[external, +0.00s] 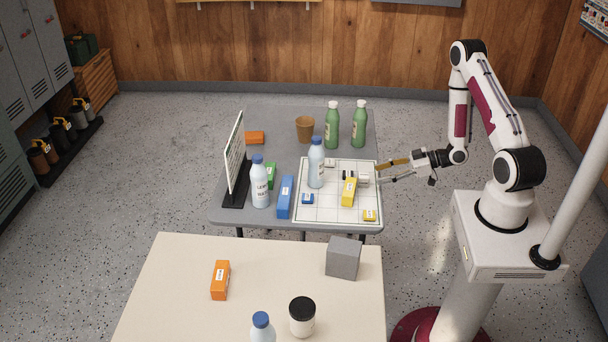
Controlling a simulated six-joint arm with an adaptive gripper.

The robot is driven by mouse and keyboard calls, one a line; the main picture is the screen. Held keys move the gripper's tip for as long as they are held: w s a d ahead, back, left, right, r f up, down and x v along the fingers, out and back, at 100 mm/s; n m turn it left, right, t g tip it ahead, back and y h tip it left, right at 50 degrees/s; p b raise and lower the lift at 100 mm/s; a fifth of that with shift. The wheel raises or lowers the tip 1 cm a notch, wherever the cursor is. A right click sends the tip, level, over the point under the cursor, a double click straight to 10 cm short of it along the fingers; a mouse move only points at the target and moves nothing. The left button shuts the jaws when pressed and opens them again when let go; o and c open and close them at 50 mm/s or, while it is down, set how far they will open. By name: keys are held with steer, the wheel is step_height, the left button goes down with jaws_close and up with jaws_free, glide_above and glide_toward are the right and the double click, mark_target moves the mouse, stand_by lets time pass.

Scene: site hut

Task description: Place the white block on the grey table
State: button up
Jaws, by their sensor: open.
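The grey table (290,128) stands in the middle of the room, with a white gridded mat (318,212) on its right part. A small white piece (362,181) lies on the mat near its right edge, beside a small black-and-white item (349,175). Another small pale piece (330,163) lies behind the clear bottle. I cannot tell for sure which is the white block. My gripper (379,174) is open at the mat's right edge, pointing left, with its fingertips close to the small white piece. Nothing is visibly held.
A blue-capped bottle (316,165), yellow block (349,192) and small blue block (307,199) stand on the mat. Green bottles (332,127), a brown cup (305,127) and a sign (236,165) surround it. The cream table (190,290) in front holds a grey box (343,260).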

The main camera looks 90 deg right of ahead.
mark_target(368, 175)
steer(key=shift+w, duration=0.3)
steer(key=shift+w+f, duration=0.1)
steer(key=shift+x, duration=2.5)
steer(key=shift+d, duration=0.1)
steer(key=c, duration=1.3)
steer(key=shift+r, duration=0.35)
steer(key=shift+c, duration=0.2)
steer(key=shift+r, duration=4.8)
